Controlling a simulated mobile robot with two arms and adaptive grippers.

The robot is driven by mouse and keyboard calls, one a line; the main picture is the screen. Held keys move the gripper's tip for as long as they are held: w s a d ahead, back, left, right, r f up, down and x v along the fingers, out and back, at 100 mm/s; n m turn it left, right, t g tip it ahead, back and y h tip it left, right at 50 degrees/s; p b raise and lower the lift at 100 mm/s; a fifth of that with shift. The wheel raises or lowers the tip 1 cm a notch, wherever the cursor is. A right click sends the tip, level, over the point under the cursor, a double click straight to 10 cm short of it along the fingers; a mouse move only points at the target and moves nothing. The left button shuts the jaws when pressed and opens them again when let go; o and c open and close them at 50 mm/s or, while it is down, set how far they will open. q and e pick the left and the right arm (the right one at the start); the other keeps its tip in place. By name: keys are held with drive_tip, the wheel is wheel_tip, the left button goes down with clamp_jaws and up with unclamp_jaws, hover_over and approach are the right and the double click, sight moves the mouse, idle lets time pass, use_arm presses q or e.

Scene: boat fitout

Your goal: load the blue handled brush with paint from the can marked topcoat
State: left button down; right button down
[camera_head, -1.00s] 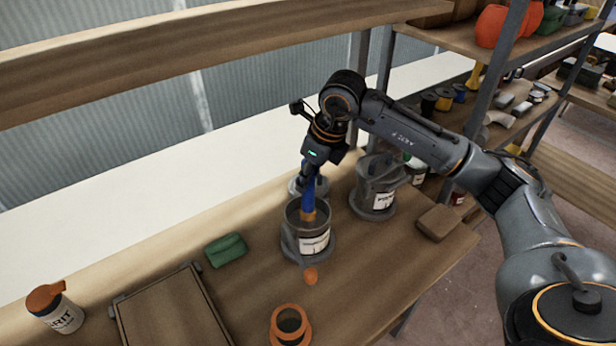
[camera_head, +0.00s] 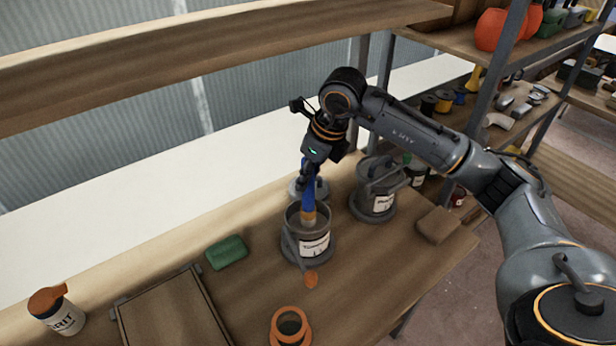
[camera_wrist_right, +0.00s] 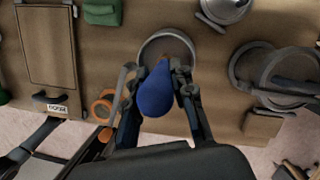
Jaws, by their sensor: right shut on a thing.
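My right gripper (camera_head: 310,172) is shut on the blue handle of the brush (camera_head: 309,198). In the right wrist view the blue handle (camera_wrist_right: 155,94) sits between the fingers of the gripper (camera_wrist_right: 155,80). The brush points down, and its brown lower part is at the mouth of an open grey can (camera_head: 296,234) with a white label. The label's word is too small to read surely. The bristle tips are hidden inside the can, so I cannot tell whether they touch paint. The can also shows in the right wrist view (camera_wrist_right: 180,42). My left gripper is not in view.
A second grey can (camera_head: 372,200) stands to the right, with a brown block (camera_head: 438,225) beside it. A green block (camera_head: 227,252), an orange-rimmed pot (camera_head: 290,325), a wooden tray (camera_head: 170,310) and an orange-capped bottle (camera_head: 58,310) are on the bench. A grey lid lies behind the can.

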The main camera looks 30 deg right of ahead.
drive_tip(key=shift+r+p, duration=1.45)
drive_tip(key=shift+r, duration=1.4)
drive_tip(key=shift+f, duration=0.1)
